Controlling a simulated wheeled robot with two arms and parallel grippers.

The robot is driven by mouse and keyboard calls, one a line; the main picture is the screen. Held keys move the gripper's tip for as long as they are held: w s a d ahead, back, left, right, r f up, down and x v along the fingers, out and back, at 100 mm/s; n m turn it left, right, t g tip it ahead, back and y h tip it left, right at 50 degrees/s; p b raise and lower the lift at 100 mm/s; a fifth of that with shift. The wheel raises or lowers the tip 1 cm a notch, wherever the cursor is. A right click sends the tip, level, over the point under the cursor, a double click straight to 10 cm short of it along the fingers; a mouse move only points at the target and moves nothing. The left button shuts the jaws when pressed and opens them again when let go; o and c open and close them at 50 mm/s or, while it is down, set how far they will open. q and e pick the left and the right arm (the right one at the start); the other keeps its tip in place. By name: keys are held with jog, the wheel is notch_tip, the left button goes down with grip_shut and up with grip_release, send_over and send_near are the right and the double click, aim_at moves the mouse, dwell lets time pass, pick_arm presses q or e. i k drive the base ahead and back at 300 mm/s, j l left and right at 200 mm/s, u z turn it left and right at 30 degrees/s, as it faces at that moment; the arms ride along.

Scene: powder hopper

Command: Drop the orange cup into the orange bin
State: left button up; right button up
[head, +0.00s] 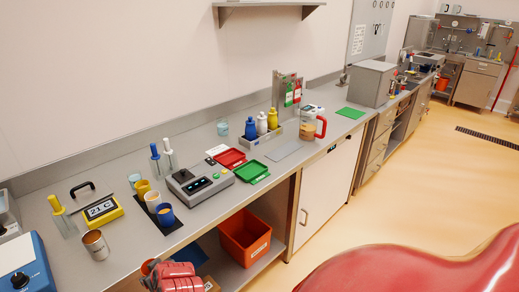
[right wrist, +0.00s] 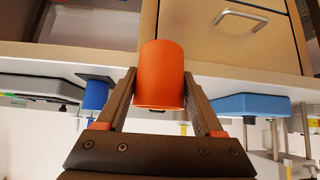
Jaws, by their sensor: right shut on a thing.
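The orange cup (right wrist: 160,75) is held between the two fingers of my right gripper (right wrist: 159,88) in the right wrist view, which looks upside down. In the head view my right gripper (head: 153,272) is at the bottom, in front of the counter edge. Only a small orange part of the cup (head: 147,266) shows there. The orange bin (head: 240,243) has a white label and stands in the open bay under the counter, to the right of my gripper. The cup is apart from the bin. My left gripper is not in view.
The counter above holds a black mat (head: 170,226) with a blue cup (head: 165,214), a grey scale (head: 199,181), a red tray (head: 229,157) and a green tray (head: 251,172). A metal can (head: 96,245) stands near the edge. The counter edge overhangs the bay.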

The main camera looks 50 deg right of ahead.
aim_at(245, 238)
jog(key=i+z, duration=0.15)
jog(key=z, duration=0.25)
jog(key=i+z, duration=0.15)
jog(key=z, duration=0.25)
jog(key=i+j+z, duration=0.1)
jog(key=z, duration=0.3)
jog(key=i+j+z, duration=0.1)
jog(key=z, duration=0.3)
jog(key=i+j, duration=0.05)
